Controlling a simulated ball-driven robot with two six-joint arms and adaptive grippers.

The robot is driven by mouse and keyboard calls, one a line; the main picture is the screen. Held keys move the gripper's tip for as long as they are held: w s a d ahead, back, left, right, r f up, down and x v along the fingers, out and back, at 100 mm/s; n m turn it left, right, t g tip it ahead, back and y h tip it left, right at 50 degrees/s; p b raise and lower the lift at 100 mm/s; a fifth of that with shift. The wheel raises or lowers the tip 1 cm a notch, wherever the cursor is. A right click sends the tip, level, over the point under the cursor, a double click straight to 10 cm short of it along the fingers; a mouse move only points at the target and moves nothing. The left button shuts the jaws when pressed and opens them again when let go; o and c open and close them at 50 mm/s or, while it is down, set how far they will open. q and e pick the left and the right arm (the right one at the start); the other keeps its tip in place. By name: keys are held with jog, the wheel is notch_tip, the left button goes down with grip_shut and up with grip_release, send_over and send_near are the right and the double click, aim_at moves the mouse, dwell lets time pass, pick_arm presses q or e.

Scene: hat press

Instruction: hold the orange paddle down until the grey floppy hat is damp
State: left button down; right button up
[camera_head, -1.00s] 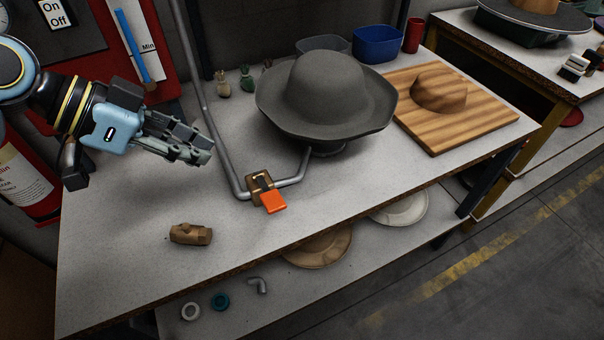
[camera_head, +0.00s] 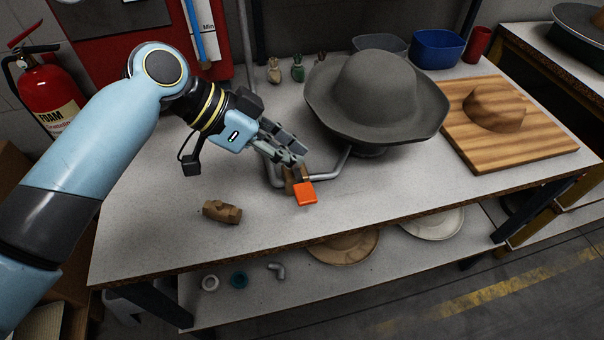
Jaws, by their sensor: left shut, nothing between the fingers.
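The orange paddle (camera_head: 305,193) sticks out toward the front from a brass valve (camera_head: 290,176) on a grey pipe (camera_head: 325,178) on the workbench. The grey floppy hat (camera_head: 376,98) sits on a stand behind and to the right of the paddle; its colour looks even, and I cannot tell whether it is damp. My left gripper (camera_head: 298,158) is shut and empty, its fingertips just above and behind the valve. They hide part of the valve and pipe. I cannot tell whether they touch it. My right gripper is not in view.
A brown wooden piece (camera_head: 222,212) lies on the bench left of the valve. A striped wooden board (camera_head: 510,150) with a brown hat-shaped block (camera_head: 494,107) is at the right. Small bottles (camera_head: 298,70) and a blue bin (camera_head: 437,49) stand at the back. The front strip of bench is clear.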

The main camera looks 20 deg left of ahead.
aim_at(308, 196)
pick_arm(q)
jog(key=f, duration=0.1)
jog(key=d+f, duration=0.1)
jog(key=f, duration=0.1)
jog(key=d+f, duration=0.1)
jog(key=f, duration=0.1)
jog(key=shift+w+p, duration=0.2)
jog(key=shift+p, duration=0.1)
jog(key=shift+f, duration=0.45)
jog(key=shift+s+d+f, duration=0.15)
jog(key=shift+s+f, duration=0.05)
jog(key=shift+f, duration=0.15)
jog(key=shift+s+d+f+m+t+y+b, duration=0.15)
jog(key=shift+s+f+m+t+y+b, duration=0.15)
jog(key=shift+f+t+b, duration=0.15)
jog(key=shift+s+d+f+m+t+y+b, duration=0.15)
jog(key=shift+f+m+t+y+b, duration=0.2)
jog(key=shift+f+b, duration=0.2)
jog(key=shift+r, duration=0.2)
jog(key=shift+w+a, duration=0.1)
dwell(5.1)
